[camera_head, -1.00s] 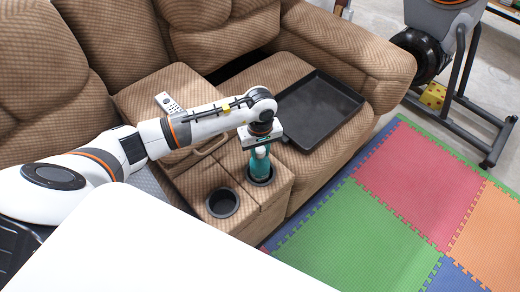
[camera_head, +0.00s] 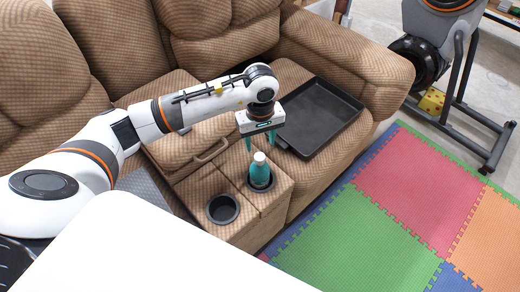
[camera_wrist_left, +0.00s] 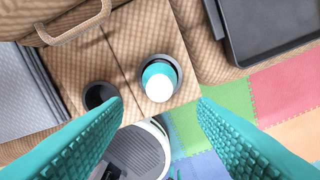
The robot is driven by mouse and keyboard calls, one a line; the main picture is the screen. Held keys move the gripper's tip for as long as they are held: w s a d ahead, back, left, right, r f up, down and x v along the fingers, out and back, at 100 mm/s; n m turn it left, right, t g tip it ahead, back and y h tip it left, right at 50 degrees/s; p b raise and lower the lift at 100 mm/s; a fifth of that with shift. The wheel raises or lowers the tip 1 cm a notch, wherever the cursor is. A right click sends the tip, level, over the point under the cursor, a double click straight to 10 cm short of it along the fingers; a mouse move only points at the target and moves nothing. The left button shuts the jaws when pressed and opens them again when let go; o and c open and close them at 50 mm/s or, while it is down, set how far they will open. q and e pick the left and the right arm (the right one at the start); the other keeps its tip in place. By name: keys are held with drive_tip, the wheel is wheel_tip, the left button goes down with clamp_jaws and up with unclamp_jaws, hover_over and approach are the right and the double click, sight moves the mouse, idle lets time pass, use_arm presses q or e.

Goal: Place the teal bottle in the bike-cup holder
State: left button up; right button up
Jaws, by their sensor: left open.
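The teal bottle (camera_head: 260,171) with a white cap stands upright in the right cup holder of the recliner's console. In the left wrist view the bottle (camera_wrist_left: 158,82) sits inside the dark ring of that holder. My left gripper (camera_head: 260,145) is open above and slightly behind the bottle. Its teal fingers are spread wide and hold nothing. The other console cup holder (camera_head: 223,208) is empty. The airbike (camera_head: 440,60) stands at the far right, cut off by the top edge; its cup holder cannot be made out. My right gripper is not in view.
A black tray (camera_head: 318,115) lies on the recliner seat (camera_head: 290,75) beside my left gripper. A white surface (camera_head: 150,250) fills the near foreground. Coloured foam mats (camera_head: 400,190) cover open floor between recliner and airbike. A yellow block (camera_head: 432,101) lies by the bike.

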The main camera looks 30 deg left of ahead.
use_arm(q)
wheel_tip(320, 180, up, 4)
drive_tip(key=shift+f, duration=0.2)
idle(0.4)
